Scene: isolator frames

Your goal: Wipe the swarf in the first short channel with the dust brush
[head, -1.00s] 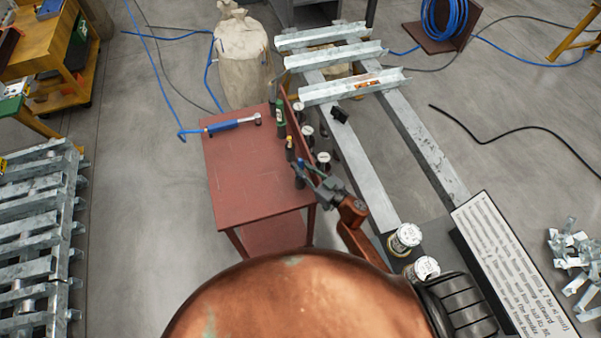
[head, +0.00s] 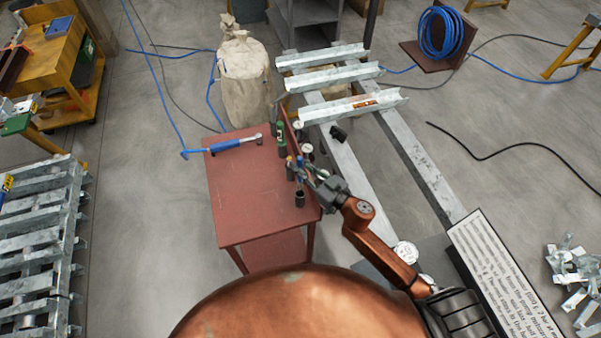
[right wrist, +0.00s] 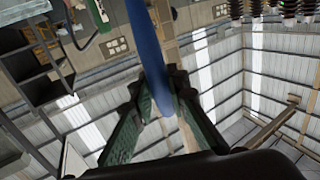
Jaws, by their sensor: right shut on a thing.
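My right gripper (head: 308,174) is over the right edge of the red table. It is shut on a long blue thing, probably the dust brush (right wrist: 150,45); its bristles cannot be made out. In the right wrist view the blue shaft stands between the green fingers of the right gripper (right wrist: 160,88). Three short channels lie across two long rails; the nearest channel (head: 330,113) has a small orange-brown patch, maybe swarf, near its middle. The right gripper is apart from this channel, below and left of it. My left gripper is out of view.
The red table (head: 255,195) bears a blue-handled tool (head: 233,144) and several small bottles along its right edge. A small black block (head: 338,132) sits on the left rail (head: 355,175). A pale sack (head: 243,75) stands behind the table. A sign (head: 500,275) is at right.

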